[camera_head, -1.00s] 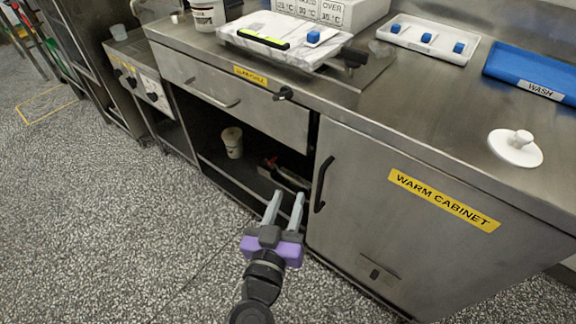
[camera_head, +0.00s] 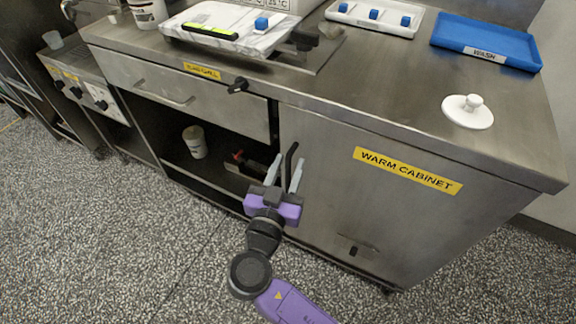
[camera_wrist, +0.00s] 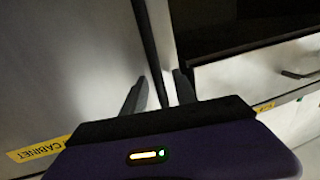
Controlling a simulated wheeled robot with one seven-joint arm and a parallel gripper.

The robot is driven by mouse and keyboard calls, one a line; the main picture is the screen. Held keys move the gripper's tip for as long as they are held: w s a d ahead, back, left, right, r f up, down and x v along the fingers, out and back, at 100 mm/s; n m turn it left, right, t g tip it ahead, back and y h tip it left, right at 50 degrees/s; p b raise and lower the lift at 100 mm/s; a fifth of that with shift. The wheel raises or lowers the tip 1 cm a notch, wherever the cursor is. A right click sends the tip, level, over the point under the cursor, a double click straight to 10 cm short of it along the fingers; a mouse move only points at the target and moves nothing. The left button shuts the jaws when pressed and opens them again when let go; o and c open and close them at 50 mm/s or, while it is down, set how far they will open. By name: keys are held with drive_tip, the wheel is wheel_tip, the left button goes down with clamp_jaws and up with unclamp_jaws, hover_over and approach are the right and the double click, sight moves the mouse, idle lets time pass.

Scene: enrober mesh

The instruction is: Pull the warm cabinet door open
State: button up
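The warm cabinet door (camera_head: 325,200) is a flat steel panel with a yellow WARM CABINET label (camera_head: 407,170); it looks closed. Its black vertical bar handle (camera_head: 289,160) is near the door's left edge. My gripper (camera_head: 286,166) is at the handle with its two grey fingers apart, one on each side of the bar. In the wrist view the handle (camera_wrist: 150,45) runs down between the spread fingertips (camera_wrist: 160,88), and the door (camera_wrist: 65,70) fills the left. I cannot tell whether either finger touches the bar. The lower part of the handle is hidden by my gripper.
Left of the door is an open shelf (camera_head: 180,165) with a white tub (camera_head: 195,142), under a drawer with a bar handle (camera_head: 165,98). On the counter are a white knobbed lid (camera_head: 468,111) and a blue WASH tray (camera_head: 490,36). Speckled floor in front is clear.

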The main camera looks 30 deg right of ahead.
clamp_jaws()
idle(1.5)
